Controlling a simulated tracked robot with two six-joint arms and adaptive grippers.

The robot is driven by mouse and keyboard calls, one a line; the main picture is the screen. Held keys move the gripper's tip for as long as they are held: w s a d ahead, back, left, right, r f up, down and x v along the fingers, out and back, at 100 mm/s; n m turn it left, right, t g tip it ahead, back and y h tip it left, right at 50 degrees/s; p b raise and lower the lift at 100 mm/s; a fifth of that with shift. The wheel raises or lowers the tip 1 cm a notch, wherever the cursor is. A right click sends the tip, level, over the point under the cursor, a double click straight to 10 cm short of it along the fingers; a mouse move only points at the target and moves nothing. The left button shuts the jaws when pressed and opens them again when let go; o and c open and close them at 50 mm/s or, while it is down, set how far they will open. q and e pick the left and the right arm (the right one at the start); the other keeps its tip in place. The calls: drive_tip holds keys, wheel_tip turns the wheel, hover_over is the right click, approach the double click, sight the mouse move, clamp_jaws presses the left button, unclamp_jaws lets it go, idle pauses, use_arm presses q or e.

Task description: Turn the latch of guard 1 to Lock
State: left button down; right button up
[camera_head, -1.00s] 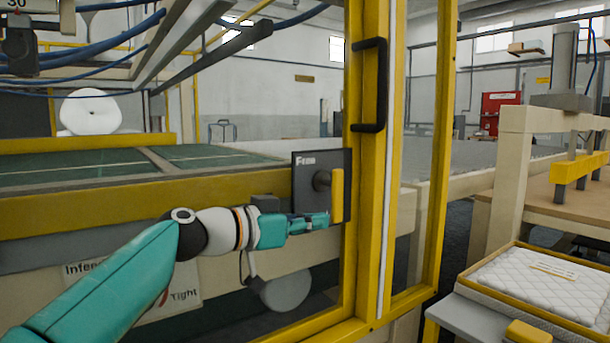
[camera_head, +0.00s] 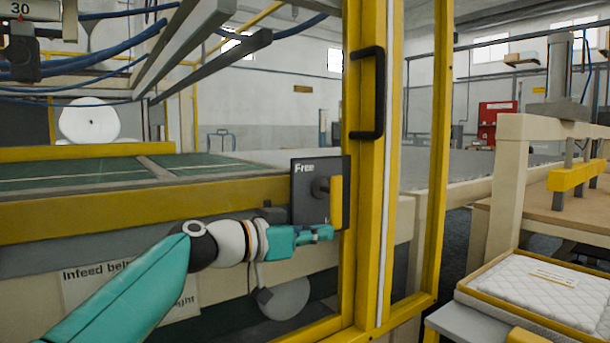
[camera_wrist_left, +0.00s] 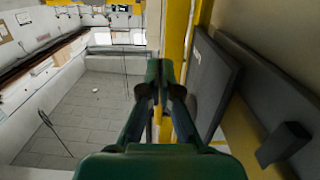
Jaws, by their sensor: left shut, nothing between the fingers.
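The latch of the guard is a dark plate (camera_head: 302,205) marked "Free" at its top, beside the yellow guard post. Its yellow handle (camera_head: 336,200) stands upright on a round dark hub, at the plate's right side. Any lower marking is mostly covered. My left gripper (camera_head: 328,232) is shut and empty, at the handle's lower end; I cannot tell whether it touches. In the left wrist view, its closed fingers (camera_wrist_left: 165,78) point away, with the dark plate (camera_wrist_left: 212,80) to their right. My right gripper is not in view.
A yellow guard frame (camera_head: 361,240) with a black pull handle (camera_head: 369,88) stands right of the latch. A yellow beam (camera_head: 130,208) and green bed (camera_head: 80,172) lie behind my left arm. A quilted white pad (camera_head: 545,283) lies at lower right.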

use_arm(q)
drive_tip(key=s+a+f+b, duration=0.6)
drive_tip(key=a+f, duration=0.1)
drive_tip(key=a, duration=0.2)
drive_tip(key=shift+s+f, duration=0.15)
drive_tip(key=shift+s, duration=0.1)
idle(0.4)
